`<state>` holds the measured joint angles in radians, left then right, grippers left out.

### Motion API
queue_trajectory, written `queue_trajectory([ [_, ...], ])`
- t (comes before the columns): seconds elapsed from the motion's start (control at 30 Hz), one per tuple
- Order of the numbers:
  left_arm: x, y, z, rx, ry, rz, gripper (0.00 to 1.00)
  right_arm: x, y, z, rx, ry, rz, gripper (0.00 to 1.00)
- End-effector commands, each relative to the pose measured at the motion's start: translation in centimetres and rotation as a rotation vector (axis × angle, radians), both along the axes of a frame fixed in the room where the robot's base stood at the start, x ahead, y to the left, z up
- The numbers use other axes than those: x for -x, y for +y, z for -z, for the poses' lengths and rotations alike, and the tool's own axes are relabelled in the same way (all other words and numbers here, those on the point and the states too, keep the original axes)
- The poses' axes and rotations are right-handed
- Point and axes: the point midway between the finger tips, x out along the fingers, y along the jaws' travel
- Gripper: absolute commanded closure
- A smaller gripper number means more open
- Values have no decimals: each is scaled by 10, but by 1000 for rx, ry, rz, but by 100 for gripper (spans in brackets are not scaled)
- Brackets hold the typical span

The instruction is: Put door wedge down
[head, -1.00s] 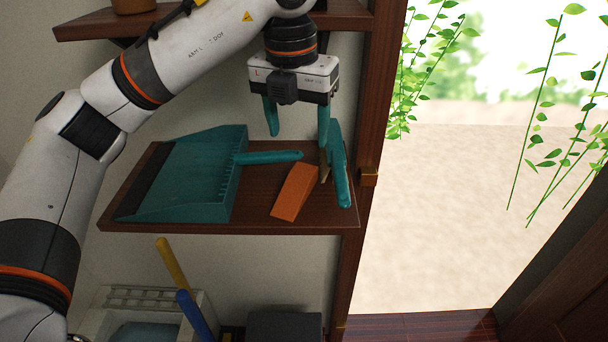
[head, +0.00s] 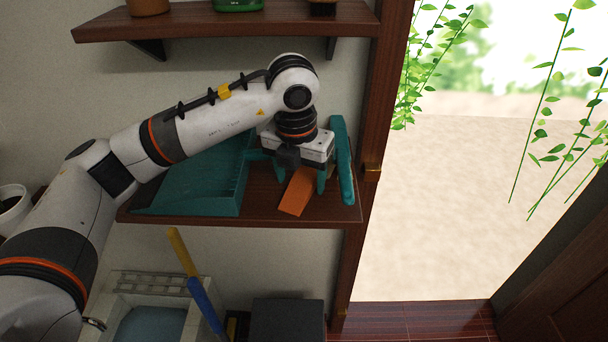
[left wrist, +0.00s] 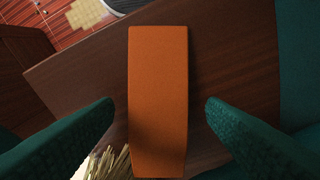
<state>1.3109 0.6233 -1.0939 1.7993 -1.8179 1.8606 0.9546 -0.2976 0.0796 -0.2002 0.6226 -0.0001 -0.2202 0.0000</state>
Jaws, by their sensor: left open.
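The orange door wedge (head: 298,193) lies on the wooden shelf (head: 262,207), near its right end. My left gripper (head: 301,183) is low over the shelf at the wedge, pointing down. In the left wrist view the wedge (left wrist: 158,100) lies between the two teal fingers (left wrist: 160,108), with a gap on each side. The gripper is open and not closed on it. The gripper body hides the wedge's far end in the head view. My right gripper is not in view.
A teal dustpan (head: 200,185) is left of the wedge, and a teal brush (head: 342,160) stands close on the right. An upper shelf (head: 200,25) is above. Below are a bucket (head: 150,320) and a dark box (head: 287,320). An open doorway is at the right.

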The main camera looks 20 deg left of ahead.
Motion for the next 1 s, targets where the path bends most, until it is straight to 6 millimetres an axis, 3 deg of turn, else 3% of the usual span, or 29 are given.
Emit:
queue_trajectory([
  [0.27,0,0,3,1,-1,1,36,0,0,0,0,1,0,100],
  [0.5,0,0,3,1,-1,1,75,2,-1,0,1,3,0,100],
  [0.6,0,0,3,1,-1,1,87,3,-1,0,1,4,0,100],
  [1.0,-1,-1,1,1,-3,1,87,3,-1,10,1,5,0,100],
])
